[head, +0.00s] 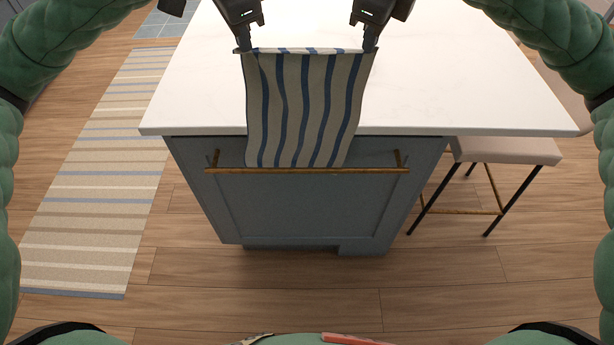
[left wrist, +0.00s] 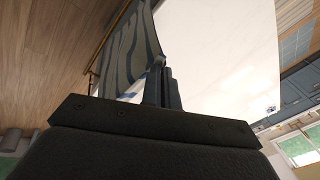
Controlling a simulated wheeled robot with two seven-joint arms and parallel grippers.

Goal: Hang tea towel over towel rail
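The tea towel (head: 304,105), beige with wavy blue stripes, hangs spread between my two grippers in the head view. My left gripper (head: 242,49) is shut on its upper left corner, and my right gripper (head: 369,47) holds its upper right corner. The towel's lower edge reaches down to the brass towel rail (head: 270,171) on the island's end panel and appears to lie behind the bar, between bar and panel. In the left wrist view the towel (left wrist: 135,48) hangs from the fingers (left wrist: 162,75), with the rail (left wrist: 102,45) beyond it.
The white countertop (head: 460,95) overhangs the blue-grey island panel (head: 300,210). A stool (head: 506,151) stands to the right under the overhang. A striped rug (head: 100,170) lies on the left. The wooden floor in front of the island is clear.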

